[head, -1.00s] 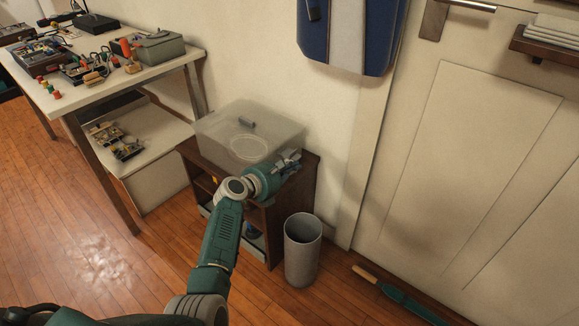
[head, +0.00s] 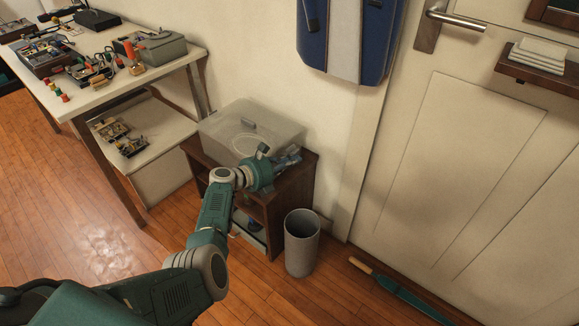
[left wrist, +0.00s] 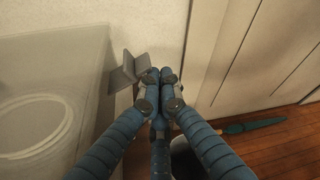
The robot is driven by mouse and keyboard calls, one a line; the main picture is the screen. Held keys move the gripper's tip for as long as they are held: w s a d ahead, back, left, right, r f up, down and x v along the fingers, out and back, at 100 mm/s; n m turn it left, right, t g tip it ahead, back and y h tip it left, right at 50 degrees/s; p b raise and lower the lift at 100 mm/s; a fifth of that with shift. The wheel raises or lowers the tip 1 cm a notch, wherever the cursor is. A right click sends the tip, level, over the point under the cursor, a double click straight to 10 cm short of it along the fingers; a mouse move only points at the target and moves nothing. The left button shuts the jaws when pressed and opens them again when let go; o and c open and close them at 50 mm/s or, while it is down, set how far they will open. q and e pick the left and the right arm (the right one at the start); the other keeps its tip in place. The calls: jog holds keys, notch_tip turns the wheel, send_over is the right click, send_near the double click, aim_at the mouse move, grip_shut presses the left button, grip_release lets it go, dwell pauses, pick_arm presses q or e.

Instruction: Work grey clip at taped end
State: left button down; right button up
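A translucent grey case (head: 225,125) with a pale oval on its lid stands on a small brown cabinet. One grey clip (head: 248,124) shows on its far side in the head view. In the left wrist view the case (left wrist: 40,75) fills the left, and a grey clip (left wrist: 124,74) juts from its right end. My left gripper (head: 292,156) is at the case's right end. In the left wrist view its blue fingers (left wrist: 161,75) are drawn together just right of that clip; I cannot tell whether they touch it. I see no tape. My right gripper is out of view.
The brown cabinet (head: 297,185) stands against the wall. A grey bin (head: 301,243) is in front of it, and a green tool (head: 395,292) lies by the door. A cluttered workbench (head: 100,95) is at left. The wooden floor at front left is clear.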

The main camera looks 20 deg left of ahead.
pick_arm(q)
jog(key=r+n+h, duration=0.1)
jog(key=a+r+n, duration=0.1)
jog(key=n, duration=0.1)
jog(key=r+n+h, duration=0.1)
jog(key=n, duration=0.1)
jog(key=shift+w+a+h, duration=0.3)
jog(key=shift+a, duration=0.1)
send_near(288, 151)
jog(key=s, duration=0.1)
jog(key=s+r, duration=0.2)
jog(key=shift+s+a, duration=0.15)
jog(key=shift+a, duration=0.15)
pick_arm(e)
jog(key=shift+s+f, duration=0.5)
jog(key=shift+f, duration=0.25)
pick_arm(q)
jog(key=shift+f, duration=0.15)
